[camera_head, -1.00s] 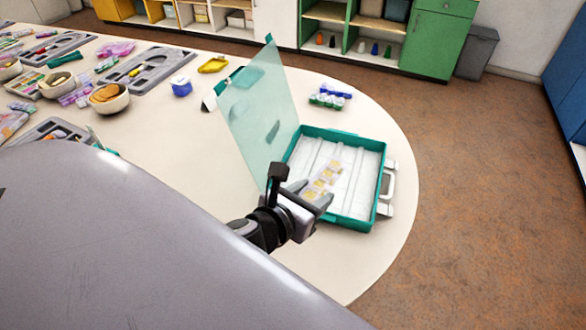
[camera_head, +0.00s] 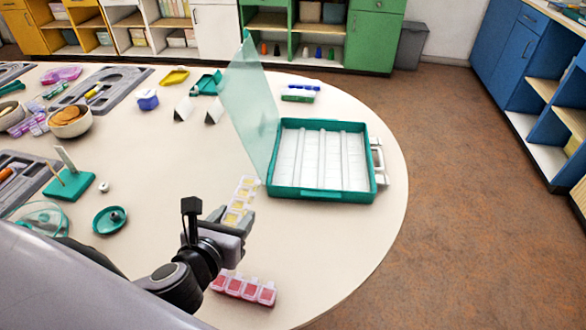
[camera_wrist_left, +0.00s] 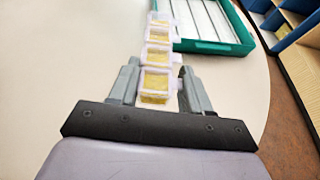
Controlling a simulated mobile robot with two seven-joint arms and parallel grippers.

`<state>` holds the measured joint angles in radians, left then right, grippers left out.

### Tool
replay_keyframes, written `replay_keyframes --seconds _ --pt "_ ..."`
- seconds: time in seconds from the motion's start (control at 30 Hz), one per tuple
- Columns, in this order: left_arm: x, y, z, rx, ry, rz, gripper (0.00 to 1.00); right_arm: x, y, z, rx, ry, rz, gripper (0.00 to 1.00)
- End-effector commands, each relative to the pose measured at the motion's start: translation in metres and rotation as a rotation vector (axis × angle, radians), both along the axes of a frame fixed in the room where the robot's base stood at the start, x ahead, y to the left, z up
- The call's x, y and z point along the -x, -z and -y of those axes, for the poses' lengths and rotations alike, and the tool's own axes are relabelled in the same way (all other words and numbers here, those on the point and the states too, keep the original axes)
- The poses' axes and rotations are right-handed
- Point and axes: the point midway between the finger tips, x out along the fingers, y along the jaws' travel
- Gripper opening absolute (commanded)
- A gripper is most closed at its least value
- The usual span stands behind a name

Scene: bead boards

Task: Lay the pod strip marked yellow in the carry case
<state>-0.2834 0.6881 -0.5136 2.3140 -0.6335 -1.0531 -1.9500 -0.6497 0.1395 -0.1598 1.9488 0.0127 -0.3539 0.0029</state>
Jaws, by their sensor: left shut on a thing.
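The pod strip with yellow contents (camera_head: 244,190) is a row of clear, lilac-tinted boxes. My left gripper (camera_head: 236,216) is shut on its near end, and the strip points away from the fingers. In the left wrist view the strip (camera_wrist_left: 158,56) sits between the two grey fingers (camera_wrist_left: 158,82). The teal carry case (camera_head: 322,194) lies open to the right of the strip, its white ribbed inside empty. Its clear teal lid (camera_head: 250,105) stands up on its left side. The case's teal rim (camera_wrist_left: 208,47) shows at the wrist view's top right. My right gripper is not in view.
A red pod strip (camera_head: 245,289) lies near the front, close to my left gripper. Green and blue strips (camera_head: 300,92) lie behind the case. A teal stand (camera_head: 69,185) and a round teal lid (camera_head: 109,220) are at left. The table's curved edge is at right.

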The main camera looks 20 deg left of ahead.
Motion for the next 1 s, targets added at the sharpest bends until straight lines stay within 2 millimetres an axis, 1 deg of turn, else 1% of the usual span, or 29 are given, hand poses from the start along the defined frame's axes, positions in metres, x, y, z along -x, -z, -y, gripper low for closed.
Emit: replay_keyframes --seconds 0.03,0.17,0.27,0.37,0.6,0.7,0.8,1.0 --pt "0.005 0.015 -0.007 -0.001 -0.021 0.0 0.16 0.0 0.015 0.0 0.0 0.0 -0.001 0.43" --pt "0.011 0.023 -0.018 -0.005 -0.059 0.004 0.15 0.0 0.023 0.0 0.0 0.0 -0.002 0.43" --pt "0.005 0.028 -0.023 -0.007 -0.069 0.008 0.15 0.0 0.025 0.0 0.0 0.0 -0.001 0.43" --pt "-0.013 0.036 -0.027 -0.006 -0.073 0.01 0.15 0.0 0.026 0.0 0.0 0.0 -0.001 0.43" --pt "-0.064 0.063 -0.039 -0.006 -0.072 0.009 0.15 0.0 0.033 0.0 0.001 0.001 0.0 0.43" --pt "-0.079 0.071 -0.042 -0.005 -0.071 0.008 0.15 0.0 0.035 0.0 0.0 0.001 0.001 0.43" --pt "-0.089 0.076 -0.044 -0.005 -0.07 0.007 0.15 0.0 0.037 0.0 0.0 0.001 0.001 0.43" --pt "-0.101 0.083 -0.046 -0.004 -0.069 0.008 0.15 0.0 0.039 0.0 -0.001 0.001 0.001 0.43"
